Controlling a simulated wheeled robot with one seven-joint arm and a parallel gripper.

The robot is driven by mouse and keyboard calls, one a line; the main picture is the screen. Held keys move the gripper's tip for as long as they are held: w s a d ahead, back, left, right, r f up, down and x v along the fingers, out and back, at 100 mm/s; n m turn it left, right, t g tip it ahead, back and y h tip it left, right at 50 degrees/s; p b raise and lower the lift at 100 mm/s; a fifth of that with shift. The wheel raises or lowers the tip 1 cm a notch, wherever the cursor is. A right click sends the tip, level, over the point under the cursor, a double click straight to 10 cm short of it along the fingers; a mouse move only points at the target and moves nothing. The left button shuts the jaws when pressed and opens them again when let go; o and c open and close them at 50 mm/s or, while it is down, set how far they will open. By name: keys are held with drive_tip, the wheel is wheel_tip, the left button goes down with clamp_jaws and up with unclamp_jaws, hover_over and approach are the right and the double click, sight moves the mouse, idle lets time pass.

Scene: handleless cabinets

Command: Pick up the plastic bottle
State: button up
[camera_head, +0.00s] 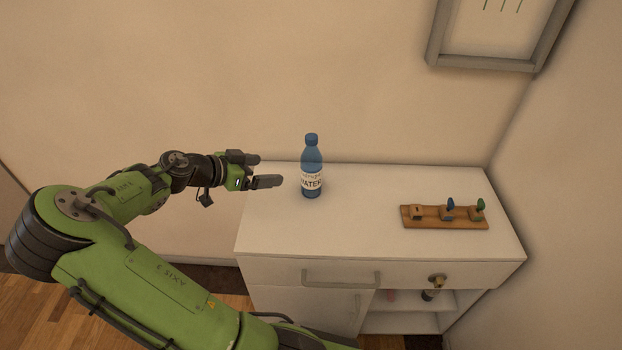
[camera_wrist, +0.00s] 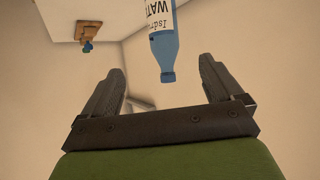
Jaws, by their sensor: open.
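A blue plastic bottle (camera_head: 312,168) with a white "WATER" label stands upright on the white cabinet top (camera_head: 370,215), towards its left back part. My gripper (camera_head: 270,170) is to the left of the bottle, pointing towards it, open and empty. There is a gap between the fingertips and the bottle. In the wrist view the bottle (camera_wrist: 164,45) appears upside down, beyond and between the two fingers of my gripper (camera_wrist: 166,75).
A wooden board with small pegs or hooks (camera_head: 444,217) lies on the cabinet's right part. A wall stands close behind, with a framed picture (camera_head: 497,30). The top between bottle and board is clear.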

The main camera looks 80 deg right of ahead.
sight(303, 159)
drive_tip(key=shift+m+g+h, duration=0.4)
drive_tip(key=shift+g, duration=0.1)
drive_tip(key=x, duration=0.3)
drive_tip(key=b+x, duration=0.1)
drive_tip(key=x, duration=0.3)
drive_tip(key=b+x, duration=0.1)
drive_tip(key=x, duration=0.3)
drive_tip(key=shift+w+d+r, duration=0.1)
drive_tip(key=shift+d+r, duration=0.15)
drive_tip(key=shift+r, duration=0.15)
drive_tip(key=b+x, duration=0.1)
drive_tip(key=x, duration=0.5)
drive_tip(key=shift+w+r+b, duration=0.1)
drive_tip(key=shift+w+b, duration=0.05)
drive_tip(key=shift+b, duration=0.15)
drive_tip(key=shift+r, duration=0.1)
drive_tip(key=c, duration=1)
